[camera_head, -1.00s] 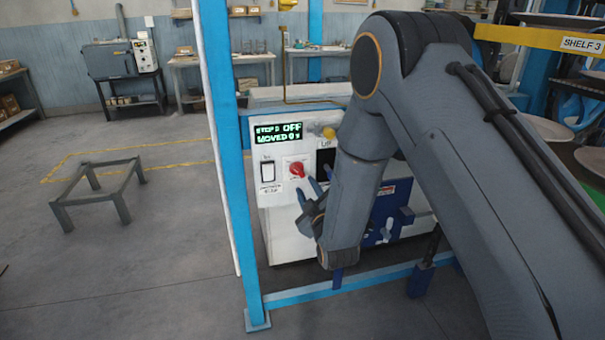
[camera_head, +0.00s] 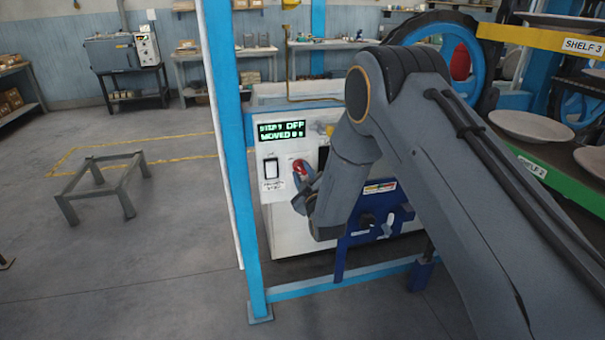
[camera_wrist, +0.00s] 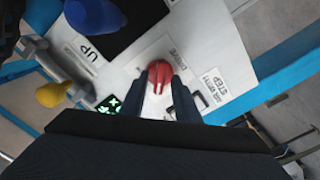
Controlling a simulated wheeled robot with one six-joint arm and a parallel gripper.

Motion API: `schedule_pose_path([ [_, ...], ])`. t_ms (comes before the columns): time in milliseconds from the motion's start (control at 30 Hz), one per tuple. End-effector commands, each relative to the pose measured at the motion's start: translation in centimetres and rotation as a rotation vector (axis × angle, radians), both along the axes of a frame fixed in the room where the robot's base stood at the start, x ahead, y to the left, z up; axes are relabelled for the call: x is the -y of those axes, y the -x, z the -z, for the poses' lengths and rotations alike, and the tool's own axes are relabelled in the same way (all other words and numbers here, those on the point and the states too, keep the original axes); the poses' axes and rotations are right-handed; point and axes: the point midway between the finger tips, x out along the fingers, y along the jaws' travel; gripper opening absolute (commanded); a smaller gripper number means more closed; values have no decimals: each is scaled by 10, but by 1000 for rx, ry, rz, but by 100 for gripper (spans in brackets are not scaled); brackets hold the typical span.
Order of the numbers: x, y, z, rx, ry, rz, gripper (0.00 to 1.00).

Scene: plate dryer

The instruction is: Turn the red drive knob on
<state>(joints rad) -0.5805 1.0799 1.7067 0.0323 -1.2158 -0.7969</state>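The red drive knob (camera_head: 300,166) is on the white control panel (camera_head: 283,215), below a lit display (camera_head: 281,131) whose readable word looks like OFF. In the wrist view the red knob (camera_wrist: 159,74) is under the label DRIVE, with a ridge across its face. My gripper (camera_wrist: 160,84) has one dark finger on each side of the knob, at its edges; firm contact cannot be made out. In the head view my gripper (camera_head: 304,182) is right at the knob and hides part of it. The fingers look open around it.
A rocker switch (camera_head: 271,168) is left of the knob. A yellow knob (camera_wrist: 52,94) and a blue part (camera_wrist: 95,17) are near my gripper. A blue upright post (camera_head: 231,150) stands left of the panel. A low metal frame (camera_head: 100,185) stands on open floor.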

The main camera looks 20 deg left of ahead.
Motion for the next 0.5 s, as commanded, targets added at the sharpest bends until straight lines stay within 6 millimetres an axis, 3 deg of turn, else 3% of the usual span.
schedule_pose_path([
  [33, 0, 0, 0, 0, 0, 0, 19],
  [167, 0, 0, 0, 0, 0, 0, 0],
  [500, 0, 0, 1, -17, -27, 0, 0],
])
